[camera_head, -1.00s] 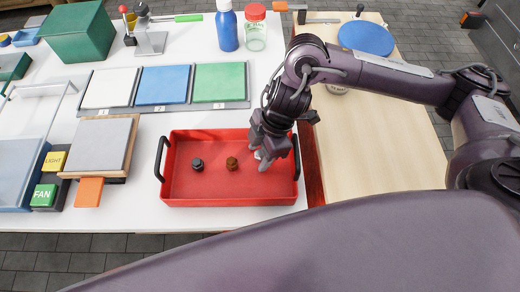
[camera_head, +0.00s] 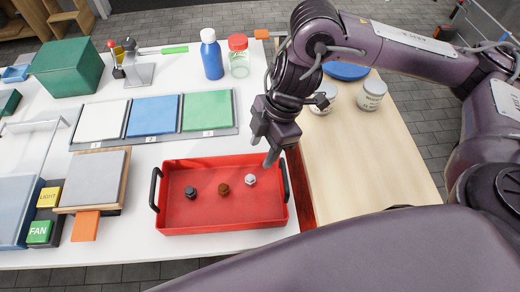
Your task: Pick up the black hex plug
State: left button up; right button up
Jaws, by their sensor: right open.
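The black hex plug (camera_head: 190,192) sits in the left part of the red tray (camera_head: 222,228). A brown hex plug (camera_head: 223,189) is in the tray's middle, and a white hex plug (camera_head: 250,180) is to its right. My right gripper (camera_head: 263,153) is open and empty, pointing down above the tray's back right edge. It is apart from the black plug and nearer the white one. My left gripper is not in view.
White, blue and green squares (camera_head: 208,110) lie in a grey holder behind the tray. A grey pad (camera_head: 92,180) and the LIGHT and FAN buttons (camera_head: 40,231) are on the left. A blue bottle (camera_head: 211,54) and a red-lidded jar (camera_head: 238,56) stand at the back.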

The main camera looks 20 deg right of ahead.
aim_at(191, 193)
jog(key=k+j, duration=0.25)
jog(key=k, duration=0.2)
jog(key=k+j, duration=0.3)
jog(key=k, duration=0.2)
jog(key=k+j, duration=0.25)
jog(key=k, duration=0.2)
